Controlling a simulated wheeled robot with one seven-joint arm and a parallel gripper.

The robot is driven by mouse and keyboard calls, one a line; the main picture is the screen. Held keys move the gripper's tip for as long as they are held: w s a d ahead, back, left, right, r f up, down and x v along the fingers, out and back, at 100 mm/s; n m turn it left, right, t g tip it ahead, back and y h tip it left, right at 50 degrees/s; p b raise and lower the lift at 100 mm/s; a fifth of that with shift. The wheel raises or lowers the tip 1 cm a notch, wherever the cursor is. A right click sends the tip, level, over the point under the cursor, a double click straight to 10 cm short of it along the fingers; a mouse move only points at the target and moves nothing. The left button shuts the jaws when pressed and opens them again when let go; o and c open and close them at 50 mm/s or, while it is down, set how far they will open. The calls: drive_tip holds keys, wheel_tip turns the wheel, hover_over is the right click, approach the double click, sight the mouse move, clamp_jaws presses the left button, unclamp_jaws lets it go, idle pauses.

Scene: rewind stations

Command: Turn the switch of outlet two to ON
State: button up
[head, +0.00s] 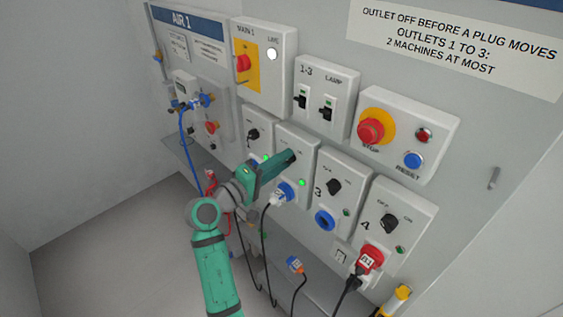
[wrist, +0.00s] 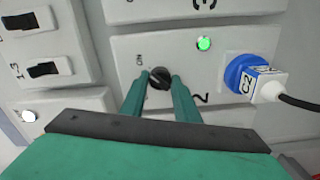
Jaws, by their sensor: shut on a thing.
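The switch of outlet two is a black rotary knob (wrist: 159,78) on a light grey panel (wrist: 125,45), with a printed 2 beside it. My gripper (wrist: 160,80) has its two teal fingers closed on this knob, one on each side. A pale mark on the knob lies on the side towards the ON label. The green lamp (wrist: 204,43) on the panel is lit; it also shows in the head view (head: 302,183). In the head view my gripper (head: 291,157) hides the knob.
Outlet three's knob (head: 334,187) and outlet four's knob (head: 389,223) are to the right. A red stop button (head: 370,131), a blue reset button (head: 413,160) and two black switches are above.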

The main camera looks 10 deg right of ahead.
idle(0.4)
drive_tip(key=o, duration=1)
drive_tip(key=v, duration=1)
drive_tip(key=shift+s+a, duration=0.25)
drive_tip(key=shift+a, duration=0.05)
